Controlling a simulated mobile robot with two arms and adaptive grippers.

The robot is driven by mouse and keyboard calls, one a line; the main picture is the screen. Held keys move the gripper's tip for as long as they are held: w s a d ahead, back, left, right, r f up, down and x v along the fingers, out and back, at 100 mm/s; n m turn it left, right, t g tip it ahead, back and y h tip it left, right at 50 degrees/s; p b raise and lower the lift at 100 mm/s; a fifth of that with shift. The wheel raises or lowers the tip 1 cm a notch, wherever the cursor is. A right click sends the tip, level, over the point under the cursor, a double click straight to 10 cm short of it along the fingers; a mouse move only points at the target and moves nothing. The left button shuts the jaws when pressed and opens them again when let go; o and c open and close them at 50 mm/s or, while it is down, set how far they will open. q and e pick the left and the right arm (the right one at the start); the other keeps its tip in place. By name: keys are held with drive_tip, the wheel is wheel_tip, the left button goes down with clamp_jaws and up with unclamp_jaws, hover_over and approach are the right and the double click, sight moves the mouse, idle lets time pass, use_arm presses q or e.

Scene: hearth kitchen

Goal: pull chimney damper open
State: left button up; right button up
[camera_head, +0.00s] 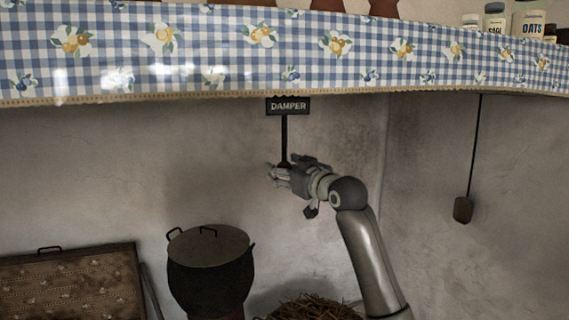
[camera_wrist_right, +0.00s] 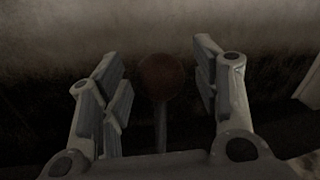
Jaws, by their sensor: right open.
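A dark sign reading DAMPER (camera_head: 288,106) hangs just under the cloth edge, with a thin dark damper rod (camera_head: 284,140) running down from it. My right gripper (camera_head: 273,173) is at the rod's lower end and covers that end in the head view. In the right wrist view, a round reddish-brown knob (camera_wrist_right: 161,76) on a thin stem lies between the two spread fingers. The right gripper is open, with a visible gap on each side of the knob. I cannot tell how far the knob reaches in between the fingers. My left gripper is out of view.
A blue checked cloth (camera_head: 210,50) hangs along the shelf above. A dark lidded pot (camera_head: 209,280) and a basket of twigs (camera_head: 312,308) stand below. A cord with a brown pull (camera_head: 463,209) hangs at the right. A patterned panel (camera_head: 70,290) is at lower left.

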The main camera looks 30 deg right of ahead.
drive_tip(key=shift+w, duration=0.3)
clamp_jaws()
wheel_tip(320, 180, down, 8)
drive_tip(key=b, duration=0.4)
drive_tip(key=c, duration=0.5)
unclamp_jaws()
drive_tip(key=o, duration=0.5)
drive_tip(key=shift+r, duration=0.1)
drive_tip(key=shift+c, duration=0.2)
drive_tip(key=shift+o, duration=0.2)
drive_tip(key=shift+r, duration=0.1)
